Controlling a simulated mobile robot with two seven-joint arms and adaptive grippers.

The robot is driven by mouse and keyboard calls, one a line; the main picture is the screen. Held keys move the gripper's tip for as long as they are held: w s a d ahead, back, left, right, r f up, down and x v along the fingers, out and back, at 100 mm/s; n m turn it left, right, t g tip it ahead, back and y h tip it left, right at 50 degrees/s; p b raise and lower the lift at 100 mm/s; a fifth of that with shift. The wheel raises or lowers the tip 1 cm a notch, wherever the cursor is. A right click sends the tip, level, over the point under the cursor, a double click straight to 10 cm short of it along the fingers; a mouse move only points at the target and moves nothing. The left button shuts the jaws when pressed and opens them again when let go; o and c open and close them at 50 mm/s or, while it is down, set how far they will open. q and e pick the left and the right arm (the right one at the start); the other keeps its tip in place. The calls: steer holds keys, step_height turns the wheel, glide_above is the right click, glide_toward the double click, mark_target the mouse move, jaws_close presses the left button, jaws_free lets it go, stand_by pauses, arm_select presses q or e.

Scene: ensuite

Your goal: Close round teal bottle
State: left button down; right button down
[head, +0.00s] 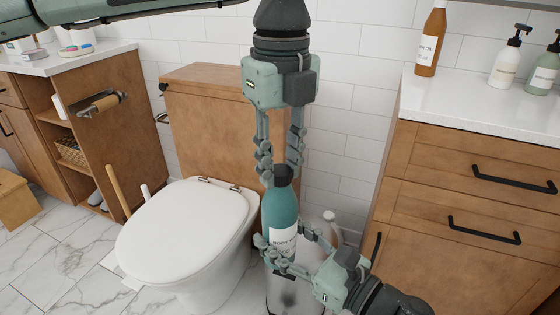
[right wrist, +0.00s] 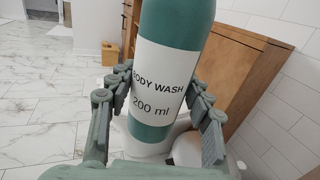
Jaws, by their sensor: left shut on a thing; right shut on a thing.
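The round teal bottle (head: 280,212) stands upright in mid-air in the head view, with a white "BODY WASH 200 ml" label. Its label and lower body fill the middle of the right wrist view (right wrist: 153,95). My right gripper (head: 283,250) is shut around the bottle's lower body from the right. A black cap (head: 284,174) sits at the top of the bottle. My left gripper (head: 281,165) points straight down from above and is shut on the cap. The fingers partly cover the cap, and I cannot tell how tightly it is seated.
A white toilet (head: 185,235) is left of the bottle, and a metal bin (head: 295,298) is below it. A wooden cabinet with a white counter (head: 480,108) stands at the right, bearing a brown bottle (head: 430,42) and pump bottles (head: 509,60). Another cabinet (head: 115,125) is at the left.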

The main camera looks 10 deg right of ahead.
arm_select(q)
steer(key=m, duration=1.9)
steer(key=shift+m, duration=0.4)
steer(key=m, duration=1.4)
steer(key=shift+m, duration=0.3)
steer(key=m, duration=0.4)
steer(key=shift+f, duration=0.1)
steer(key=c, duration=1.1)
jaws_free()
